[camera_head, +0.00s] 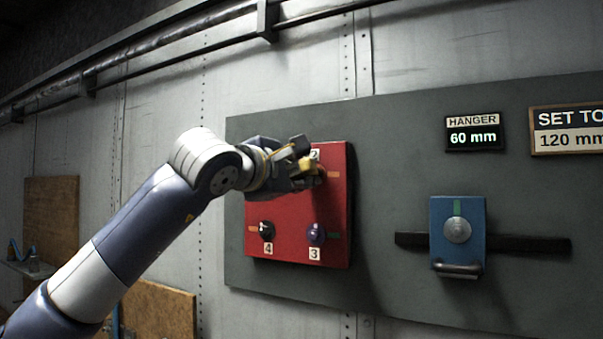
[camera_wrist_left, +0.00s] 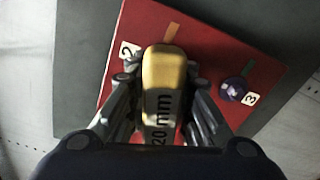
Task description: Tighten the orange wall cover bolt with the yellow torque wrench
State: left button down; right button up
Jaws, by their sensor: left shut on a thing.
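My left gripper (camera_head: 300,172) is shut on the yellow torque wrench (camera_head: 284,153), in front of the upper part of the red wall cover (camera_head: 290,224). In the left wrist view the yellow wrench (camera_wrist_left: 164,70) lies between the fingers, with "20 mm" lettering on its dark part. Its far end is over the spot beside label 2 (camera_wrist_left: 130,52). The bolt there is mostly hidden by the wrench and fingers, so I cannot tell whether they touch. A purple bolt (camera_head: 316,233) by label 3 and a black bolt (camera_head: 267,230) by label 4 show below. My right gripper is out of view.
The cover is on a grey panel (camera_head: 385,130). To the right are a blue block (camera_head: 445,220) on a dark rail (camera_head: 525,243), a "HANGER 60 mm" sign (camera_head: 474,131) and a "SET TO" sign (camera_head: 570,130). Brown boards stand at lower left.

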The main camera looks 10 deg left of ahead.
pick_arm(q)
jog(key=shift+r, duration=0.15)
dwell(0.6)
jog(key=shift+m, duration=0.3)
jog(key=shift+m+p, duration=0.45)
jog(key=shift+m, duration=0.45)
jog(key=shift+r+m+p, duration=0.1)
jog(key=shift+m+p, duration=0.3)
jog(key=shift+m, duration=0.8)
jog(key=shift+s, duration=0.1)
